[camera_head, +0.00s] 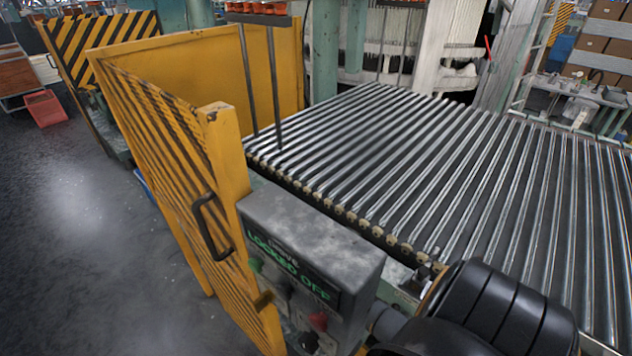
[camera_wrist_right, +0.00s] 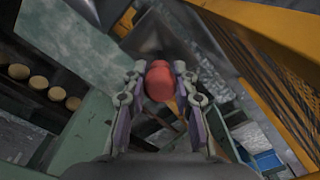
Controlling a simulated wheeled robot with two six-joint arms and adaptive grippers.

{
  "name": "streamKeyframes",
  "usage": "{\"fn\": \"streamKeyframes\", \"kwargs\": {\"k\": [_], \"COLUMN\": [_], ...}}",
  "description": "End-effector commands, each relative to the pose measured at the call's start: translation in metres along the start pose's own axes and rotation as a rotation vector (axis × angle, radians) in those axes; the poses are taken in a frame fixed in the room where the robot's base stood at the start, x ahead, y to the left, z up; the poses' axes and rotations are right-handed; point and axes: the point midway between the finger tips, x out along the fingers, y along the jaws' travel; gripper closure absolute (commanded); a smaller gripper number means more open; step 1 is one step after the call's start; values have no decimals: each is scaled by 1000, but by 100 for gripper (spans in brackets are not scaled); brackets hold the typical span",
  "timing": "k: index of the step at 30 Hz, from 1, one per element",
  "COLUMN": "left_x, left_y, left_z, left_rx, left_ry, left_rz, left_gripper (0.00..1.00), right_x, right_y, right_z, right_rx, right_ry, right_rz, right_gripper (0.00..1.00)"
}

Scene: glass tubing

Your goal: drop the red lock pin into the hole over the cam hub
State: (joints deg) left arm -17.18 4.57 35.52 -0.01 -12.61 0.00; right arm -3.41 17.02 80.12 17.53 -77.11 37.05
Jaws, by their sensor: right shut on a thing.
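In the right wrist view, the red lock pin (camera_wrist_right: 159,81) shows as a rounded red head. My right gripper (camera_wrist_right: 158,84) is shut on it, one finger on each side. The pin's lower part is hidden, and I cannot tell whether it is in a hole. In the head view, my black right arm reaches in from the bottom right, with its gripper hidden. A grey control box (camera_head: 318,232) marked "LOCKED OFF" stands left of this arm. A small red part (camera_head: 318,320) shows at its lower front; I cannot tell what it is. I cannot pick out the cam hub or its hole. My left gripper is out of view.
A yellow guard gate (camera_head: 190,165) with a black handle (camera_head: 212,228) stands left of the box. A roller conveyor (camera_head: 430,170) fills the right side. Open floor (camera_head: 80,240) lies at the left. Round roller ends (camera_wrist_right: 38,81) show in the wrist view.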

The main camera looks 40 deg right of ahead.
Motion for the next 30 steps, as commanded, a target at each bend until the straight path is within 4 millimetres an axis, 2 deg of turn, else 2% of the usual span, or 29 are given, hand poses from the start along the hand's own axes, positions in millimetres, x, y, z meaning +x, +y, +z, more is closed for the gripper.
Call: {"fn": "streamKeyframes", "kwargs": {"k": [30], "left_x": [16], "left_y": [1], "left_z": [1], "left_rx": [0], "left_ry": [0], "left_rz": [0], "left_gripper": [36], "right_x": [26], "right_y": [0], "right_z": [0], "right_rx": [0], "right_ry": [0], "right_rz": [1], "right_gripper": [100]}}
